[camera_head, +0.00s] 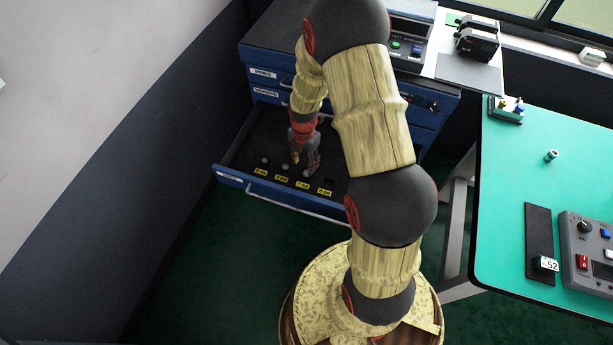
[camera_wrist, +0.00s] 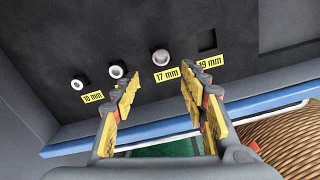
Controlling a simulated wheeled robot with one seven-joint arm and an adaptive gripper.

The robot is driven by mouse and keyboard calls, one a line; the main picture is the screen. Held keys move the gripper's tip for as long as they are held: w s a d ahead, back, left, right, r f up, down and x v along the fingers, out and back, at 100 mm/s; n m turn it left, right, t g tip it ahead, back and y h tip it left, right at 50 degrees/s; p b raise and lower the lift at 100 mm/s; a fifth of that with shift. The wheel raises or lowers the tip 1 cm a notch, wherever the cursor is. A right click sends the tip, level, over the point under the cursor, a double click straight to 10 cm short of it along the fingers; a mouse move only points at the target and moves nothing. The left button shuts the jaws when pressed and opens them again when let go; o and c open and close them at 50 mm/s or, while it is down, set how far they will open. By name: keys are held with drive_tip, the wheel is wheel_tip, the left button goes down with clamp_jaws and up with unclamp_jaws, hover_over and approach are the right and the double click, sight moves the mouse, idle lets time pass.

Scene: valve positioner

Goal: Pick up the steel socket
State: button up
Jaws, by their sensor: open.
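Several small steel sockets sit in a row in the open drawer's dark insert. In the wrist view, one stands at the left (camera_wrist: 78,84), another in the middle (camera_wrist: 116,71), and a larger one (camera_wrist: 160,57) above the "17 mm" label. The square recess (camera_wrist: 207,40) by the "19 mm" label looks empty. My gripper (camera_wrist: 160,85) is open and empty, pointing down into the drawer. In the wrist view the 17 mm socket appears between and beyond its fingertips, apart from them. In the head view my gripper (camera_head: 304,165) hides part of the row.
The blue drawer (camera_head: 233,178) is pulled out of the cabinet (camera_head: 262,52); its walls surround my gripper. At right, a green-topped bench (camera_head: 520,190) carries a small green cylinder (camera_head: 551,156), a black strip (camera_head: 538,230) and a control box (camera_head: 585,250).

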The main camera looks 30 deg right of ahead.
sight(307, 176)
drive_tip(key=f+b, duration=0.1)
drive_tip(key=f, duration=0.1)
drive_tip(key=f+b, duration=0.1)
drive_tip(key=f, duration=0.2)
drive_tip(key=d+f+b, duration=0.1)
drive_tip(key=f, duration=0.1)
drive_tip(key=shift+w+d+f, duration=0.1)
drive_tip(key=shift+f, duration=0.05)
drive_tip(key=shift+c, duration=0.4)
clamp_jaws()
